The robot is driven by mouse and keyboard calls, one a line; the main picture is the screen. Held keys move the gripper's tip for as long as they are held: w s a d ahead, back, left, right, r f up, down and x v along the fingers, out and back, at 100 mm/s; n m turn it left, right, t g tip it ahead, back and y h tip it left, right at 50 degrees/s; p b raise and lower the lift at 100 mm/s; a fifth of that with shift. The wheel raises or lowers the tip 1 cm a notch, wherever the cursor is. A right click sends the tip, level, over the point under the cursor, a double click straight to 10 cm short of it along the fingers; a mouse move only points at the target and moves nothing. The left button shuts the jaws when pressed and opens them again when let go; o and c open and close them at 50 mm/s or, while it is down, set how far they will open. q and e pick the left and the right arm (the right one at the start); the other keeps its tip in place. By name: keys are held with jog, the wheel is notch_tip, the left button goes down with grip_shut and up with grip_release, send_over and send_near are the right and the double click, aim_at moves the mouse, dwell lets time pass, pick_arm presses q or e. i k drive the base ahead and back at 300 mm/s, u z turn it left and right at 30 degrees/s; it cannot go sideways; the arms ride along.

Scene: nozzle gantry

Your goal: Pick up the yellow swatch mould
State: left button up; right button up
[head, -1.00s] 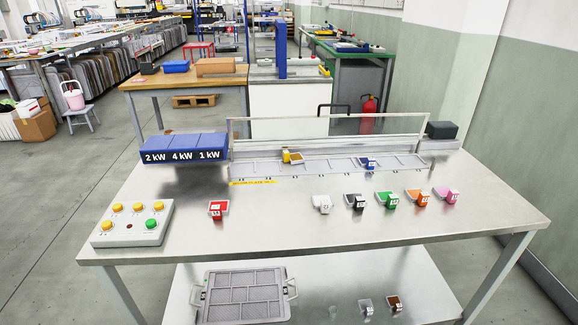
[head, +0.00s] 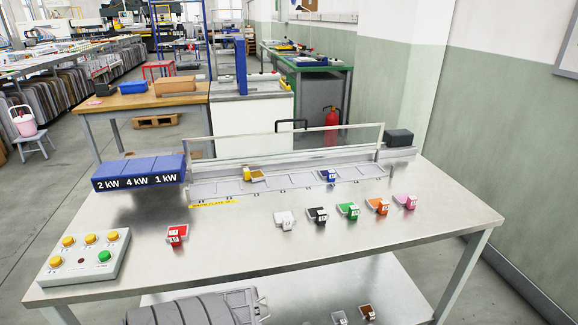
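The yellow swatch mould (head: 251,175) sits in the left part of the long grey slotted plate (head: 208,189) at the back of the steel table. A brownish patch shows on its right side. A blue mould (head: 327,176) sits further right on the same plate. Neither of my grippers shows in the head view.
A red mould (head: 177,235) stands alone at left. White, black, green, orange and pink moulds (head: 405,201) stand in a row at right. A clear panel (head: 290,141) rises behind the plate. A button box (head: 84,257) and blue kW blocks (head: 140,172) are at left.

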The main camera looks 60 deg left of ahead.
aim_at(256, 175)
jog(key=i, duration=0.9)
jog(key=u, duration=1.75)
